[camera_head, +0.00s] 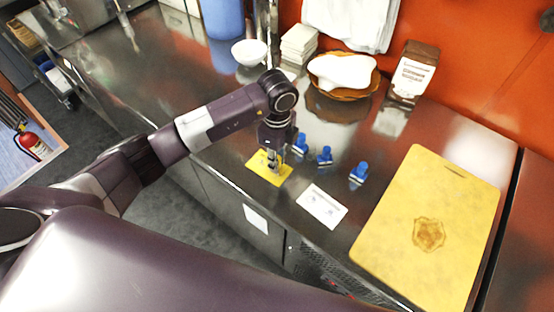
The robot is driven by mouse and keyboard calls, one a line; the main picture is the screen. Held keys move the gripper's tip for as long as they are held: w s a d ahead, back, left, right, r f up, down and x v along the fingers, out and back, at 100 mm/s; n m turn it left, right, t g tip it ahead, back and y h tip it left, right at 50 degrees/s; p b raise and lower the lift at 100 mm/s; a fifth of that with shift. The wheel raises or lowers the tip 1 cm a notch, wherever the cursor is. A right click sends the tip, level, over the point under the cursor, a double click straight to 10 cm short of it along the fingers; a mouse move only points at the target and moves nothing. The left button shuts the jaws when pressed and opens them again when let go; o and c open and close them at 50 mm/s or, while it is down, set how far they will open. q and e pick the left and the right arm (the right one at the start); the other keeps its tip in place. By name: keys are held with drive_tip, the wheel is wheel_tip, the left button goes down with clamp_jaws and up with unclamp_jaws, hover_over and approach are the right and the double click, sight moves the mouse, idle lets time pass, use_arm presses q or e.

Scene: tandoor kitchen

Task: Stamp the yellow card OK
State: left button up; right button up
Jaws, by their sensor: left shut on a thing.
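The yellow card (257,166) lies flat on the steel counter, near its front edge. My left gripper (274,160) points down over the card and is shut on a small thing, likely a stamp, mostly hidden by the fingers. I cannot tell whether it touches the card. Blue stamps stand to the right of the gripper: one close beside it (301,144), one in the middle (324,155) and one farther right (358,173). A white card (321,206) with dark marks lies in front of them. My right gripper is out of view.
A yellow cutting board (430,190) with a brown mark fills the counter's right side. Behind stand a brown-and-white package (414,70), a basket (345,93) with a white item, stacked white pieces (299,43) and a white bowl (249,52). The counter's left is mostly clear.

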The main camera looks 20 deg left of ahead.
use_arm(q)
drive_tip(key=shift+f+b, duration=0.3)
drive_tip(key=shift+f, duration=0.1)
idle(0.3)
drive_tip(key=shift+f, duration=0.2)
idle(0.9)
drive_tip(key=shift+r, duration=0.1)
drive_tip(key=shift+r+p, duration=0.75)
drive_tip(key=shift+r, duration=0.2)
drive_tip(key=shift+r+p, duration=1.85)
drive_tip(key=shift+r, duration=0.7)
